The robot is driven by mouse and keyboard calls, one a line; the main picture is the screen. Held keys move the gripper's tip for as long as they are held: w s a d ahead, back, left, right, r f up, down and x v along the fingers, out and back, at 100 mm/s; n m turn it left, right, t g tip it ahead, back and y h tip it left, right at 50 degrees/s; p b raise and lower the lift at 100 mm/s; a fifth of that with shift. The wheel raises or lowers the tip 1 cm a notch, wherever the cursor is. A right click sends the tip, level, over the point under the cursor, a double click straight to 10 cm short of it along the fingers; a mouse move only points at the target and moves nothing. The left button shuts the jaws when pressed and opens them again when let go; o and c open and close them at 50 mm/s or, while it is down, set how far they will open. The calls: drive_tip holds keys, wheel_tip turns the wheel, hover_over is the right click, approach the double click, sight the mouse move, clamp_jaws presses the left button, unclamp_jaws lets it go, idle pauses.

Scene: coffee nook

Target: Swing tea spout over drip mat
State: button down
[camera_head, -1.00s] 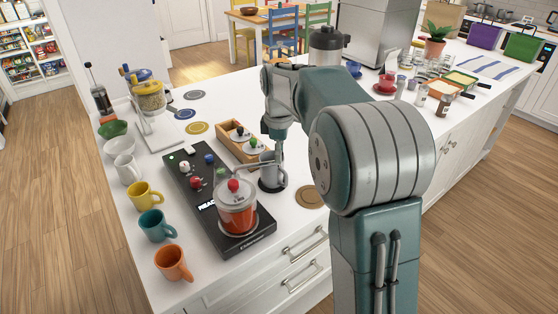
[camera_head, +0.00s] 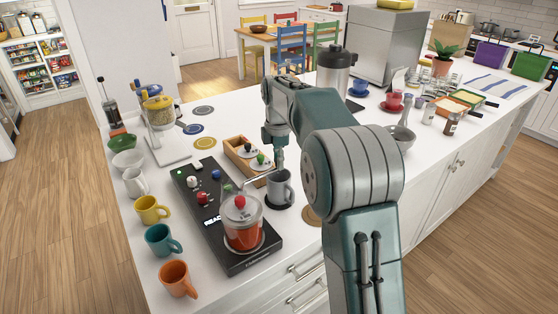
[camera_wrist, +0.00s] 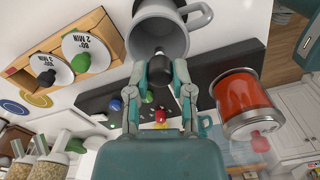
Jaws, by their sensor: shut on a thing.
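The tea brewer is a black base (camera_head: 222,217) with a glass pot of red tea (camera_head: 242,236) under a red knob. Its thin metal spout (camera_head: 259,180) reaches from the pot side toward a grey mug (camera_head: 280,187). The mug stands on a dark round drip mat (camera_head: 281,206) just right of the brewer. My gripper (camera_head: 278,167) points down above the mug's left side. In the wrist view my gripper (camera_wrist: 162,88) is shut on a black piece (camera_wrist: 161,72) beside the mug's mouth, seemingly the spout's grip. The spout tube is mostly hidden there.
A wooden tray (camera_head: 236,151) with labelled timer knobs stands behind the brewer. Orange (camera_head: 175,279), teal (camera_head: 160,240) and yellow (camera_head: 149,210) mugs line the counter's left edge. A tan coaster (camera_head: 311,216) lies right of the grey mug, partly behind my arm.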

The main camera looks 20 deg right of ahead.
drive_tip(key=shift+f, duration=0.1)
drive_tip(key=c, duration=0.5)
unclamp_jaws()
drive_tip(key=shift+w, duration=0.15)
wheel_tip(320, 180, up, 12)
